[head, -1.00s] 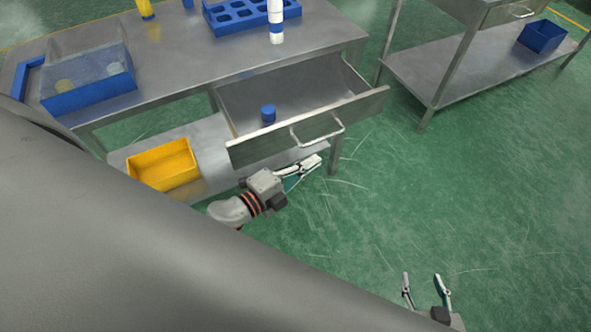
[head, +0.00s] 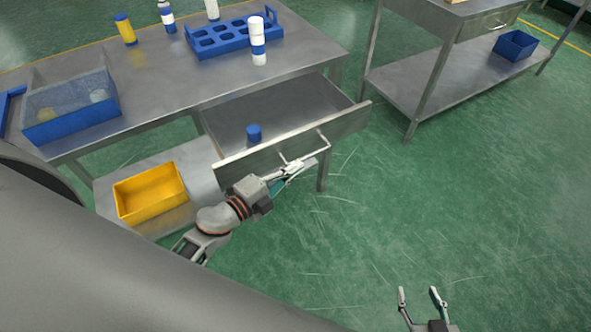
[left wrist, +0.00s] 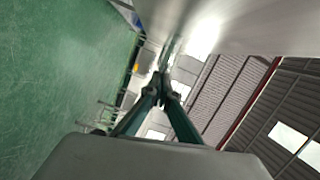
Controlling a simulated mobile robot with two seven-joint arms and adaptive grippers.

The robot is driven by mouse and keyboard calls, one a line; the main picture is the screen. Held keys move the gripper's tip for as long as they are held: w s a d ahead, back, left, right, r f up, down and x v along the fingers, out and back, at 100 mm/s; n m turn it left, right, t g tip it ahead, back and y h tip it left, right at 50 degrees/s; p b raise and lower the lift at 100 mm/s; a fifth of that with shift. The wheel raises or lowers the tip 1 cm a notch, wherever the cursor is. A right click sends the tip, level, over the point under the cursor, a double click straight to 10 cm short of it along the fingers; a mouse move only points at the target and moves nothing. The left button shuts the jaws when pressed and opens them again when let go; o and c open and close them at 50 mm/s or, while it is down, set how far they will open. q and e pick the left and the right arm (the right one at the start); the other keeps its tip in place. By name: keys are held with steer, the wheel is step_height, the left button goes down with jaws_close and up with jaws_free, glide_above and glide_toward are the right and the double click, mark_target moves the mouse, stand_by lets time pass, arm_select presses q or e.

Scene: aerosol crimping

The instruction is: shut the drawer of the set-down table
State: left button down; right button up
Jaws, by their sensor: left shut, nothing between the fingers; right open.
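The set-down table (head: 190,85) is a grey metal table at the upper left of the head view. Its drawer (head: 290,140) stands open, with a bar handle (head: 305,150) on the front and a small blue cylinder (head: 254,132) inside. My left gripper (head: 304,166) is shut and empty, at the drawer front beside the handle; whether it touches cannot be told. In the left wrist view the shut fingers (left wrist: 163,85) point along a grey metal surface (left wrist: 240,25), likely the drawer front. My right gripper (head: 420,292) is open and empty over the floor, low in the head view.
On the table top are a blue rack (head: 225,40), white-and-blue canisters (head: 258,45), a yellow canister (head: 125,30) and a clear-walled blue bin (head: 75,125). A yellow bin (head: 150,195) sits on the lower shelf. A second table (head: 430,70) stands right. The green floor between is clear.

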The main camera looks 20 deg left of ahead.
mark_target(258, 120)
arm_select(q)
steer(key=w+a, duration=0.2)
steer(key=a, duration=0.1)
steer(key=w+a, duration=0.2)
steer(key=a, duration=0.1)
steer(key=w+a, duration=0.3)
steer(key=w+a+b, duration=0.1)
steer(key=w+a, duration=0.1)
steer(key=a, duration=0.1)
steer(key=w+a+b, duration=0.1)
steer(key=w+a, duration=0.1)
steer(key=w+a+b, duration=0.1)
steer(key=w+a, duration=0.1)
steer(key=a, duration=0.1)
steer(key=shift+w+a+f, duration=0.1)
steer(key=shift+w+a, duration=0.25)
steer(key=shift+w+a+r, duration=0.1)
steer(key=shift+a+r, duration=0.1)
arm_select(e)
steer(key=f, duration=0.2)
steer(key=s+f, duration=0.1)
steer(key=f, duration=0.1)
steer(key=shift+f, duration=0.1)
